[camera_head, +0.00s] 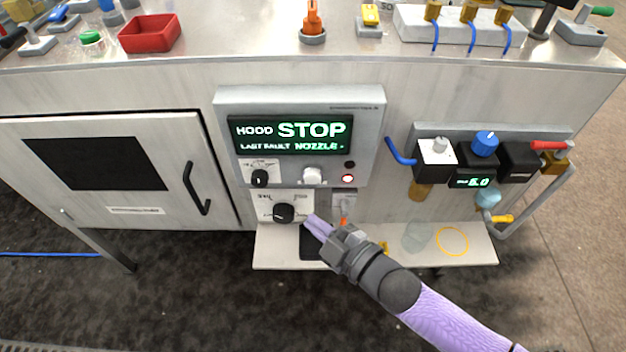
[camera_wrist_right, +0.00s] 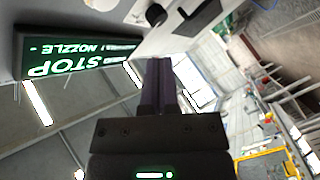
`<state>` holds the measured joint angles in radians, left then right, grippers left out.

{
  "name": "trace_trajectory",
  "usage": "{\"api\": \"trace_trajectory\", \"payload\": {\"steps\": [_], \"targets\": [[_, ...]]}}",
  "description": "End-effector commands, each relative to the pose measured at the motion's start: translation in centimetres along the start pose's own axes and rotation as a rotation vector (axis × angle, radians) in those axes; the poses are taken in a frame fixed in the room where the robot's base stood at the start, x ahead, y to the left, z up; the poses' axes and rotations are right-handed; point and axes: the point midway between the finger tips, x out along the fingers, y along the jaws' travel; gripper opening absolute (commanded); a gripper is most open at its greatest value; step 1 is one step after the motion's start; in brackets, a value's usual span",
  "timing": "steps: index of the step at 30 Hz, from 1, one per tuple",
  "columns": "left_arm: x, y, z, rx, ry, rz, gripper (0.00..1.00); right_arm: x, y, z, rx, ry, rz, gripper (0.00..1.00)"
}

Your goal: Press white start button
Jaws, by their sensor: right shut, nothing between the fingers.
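The white button (camera_head: 312,175) sits on the control panel (camera_head: 225,110), below the dark display (camera_head: 290,134) that reads HOOD STOP and LAST FAULT NOZZLE. My right gripper (camera_head: 317,226) comes in from the lower right, its fingers shut and empty. Its tips are below the white button in the picture, close to the lower black knob (camera_head: 283,213), apart from the button. In the right wrist view the shut fingers (camera_wrist_right: 157,70) point up toward the panel, with the display (camera_wrist_right: 70,55) at left. I cannot make out the white button there. My left gripper is not in view.
A small black knob (camera_head: 260,178) is left of the button; a lit red-ringed button (camera_head: 347,180) is right. A shelf (camera_head: 475,251) juts out below the panel. Valves and a blue-knobbed regulator (camera_head: 484,145) stand at right. A cabinet door (camera_head: 110,170) is at left.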

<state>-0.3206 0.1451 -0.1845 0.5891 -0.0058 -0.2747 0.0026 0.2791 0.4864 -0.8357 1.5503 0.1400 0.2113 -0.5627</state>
Motion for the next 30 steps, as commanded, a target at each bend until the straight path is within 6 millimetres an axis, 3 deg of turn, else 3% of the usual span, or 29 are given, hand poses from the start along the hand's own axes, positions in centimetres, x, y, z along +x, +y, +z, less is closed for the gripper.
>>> {"api": "trace_trajectory", "payload": {"steps": [6,12,30], "targets": [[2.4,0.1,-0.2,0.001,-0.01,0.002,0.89,2.3,1.2,2.1,-0.002,-0.001,-0.001,0.0],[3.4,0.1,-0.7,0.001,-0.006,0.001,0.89,3.8,2.5,3.0,-0.001,-0.001,-0.001,0.0],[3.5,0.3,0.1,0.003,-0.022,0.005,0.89,4.3,3.1,3.2,0.0,-0.001,-0.001,0.0]]}}
